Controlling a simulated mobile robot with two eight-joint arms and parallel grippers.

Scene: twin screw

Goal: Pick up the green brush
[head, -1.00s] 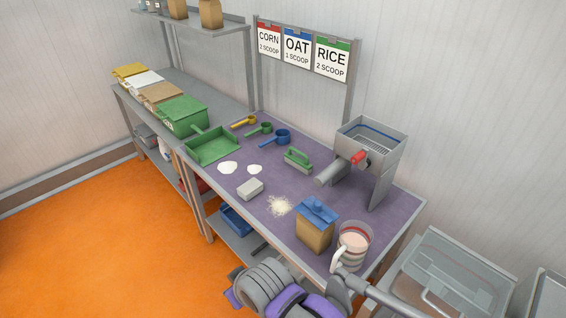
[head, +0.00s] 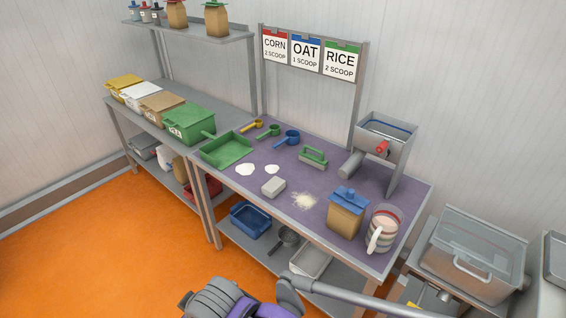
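The green brush (head: 313,157) lies on the purple table top (head: 345,176), toward the back and left of the grey hopper machine. It has a green handle over a pale bristle block. Nothing touches it. Neither of my grippers shows in the head view. Only grey and purple parts of my own arm are at the bottom edge, well in front of the table.
The metal hopper (head: 386,137) stands right of the brush.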

